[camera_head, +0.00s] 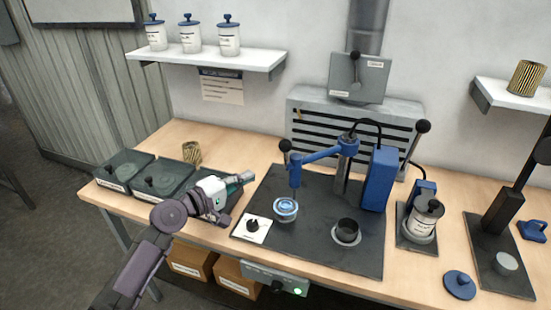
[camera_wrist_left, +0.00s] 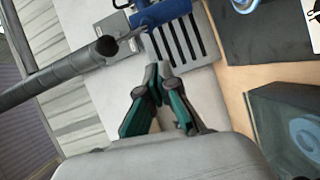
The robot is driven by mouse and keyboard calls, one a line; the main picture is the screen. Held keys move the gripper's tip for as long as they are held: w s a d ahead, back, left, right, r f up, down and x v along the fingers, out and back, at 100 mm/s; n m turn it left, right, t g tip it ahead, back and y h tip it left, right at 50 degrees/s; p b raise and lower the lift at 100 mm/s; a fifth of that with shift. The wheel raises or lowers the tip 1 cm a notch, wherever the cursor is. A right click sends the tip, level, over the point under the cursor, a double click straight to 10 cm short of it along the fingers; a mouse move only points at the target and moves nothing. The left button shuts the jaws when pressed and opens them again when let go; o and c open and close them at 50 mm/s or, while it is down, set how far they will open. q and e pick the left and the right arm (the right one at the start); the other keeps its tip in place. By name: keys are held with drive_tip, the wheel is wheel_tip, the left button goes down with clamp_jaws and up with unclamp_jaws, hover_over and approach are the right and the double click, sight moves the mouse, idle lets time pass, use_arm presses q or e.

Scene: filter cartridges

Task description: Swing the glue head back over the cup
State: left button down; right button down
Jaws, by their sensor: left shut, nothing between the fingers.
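The glue head (camera_head: 295,174) hangs at the end of a blue swing arm (camera_head: 322,155) on a post. It points down above a round part with a blue top (camera_head: 285,208) on the dark mat. A black cup (camera_head: 347,229) in a pale ring stands to its right, with no head above it. My left gripper (camera_head: 248,177) is shut and empty, left of the glue head and apart from it. Its green-sided fingers (camera_wrist_left: 158,74) also show in the left wrist view, with a blue piece (camera_wrist_left: 160,12) beyond them. My right gripper is not in view.
A black-knobbed rod (camera_wrist_left: 60,75) crosses the left of the wrist view. Grey trays (camera_head: 124,169) and a yellowish filter (camera_head: 192,152) are on the left bench. A slotted grey panel (camera_head: 300,125) stands behind. A white jar (camera_head: 425,218) and a dark press (camera_head: 500,215) stand right.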

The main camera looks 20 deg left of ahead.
use_arm(q)
drive_tip(key=r, duration=0.1)
drive_tip(key=w+a+r+n+t, duration=0.1)
drive_tip(key=shift+a+r, duration=0.2)
drive_tip(key=shift+r, duration=0.15)
drive_tip(key=w+d+p, duration=0.5)
drive_tip(key=w+d, duration=0.1)
drive_tip(key=d, duration=0.1)
drive_tip(key=shift+d, duration=0.2)
drive_tip(key=shift+f, duration=0.1)
idle(0.4)
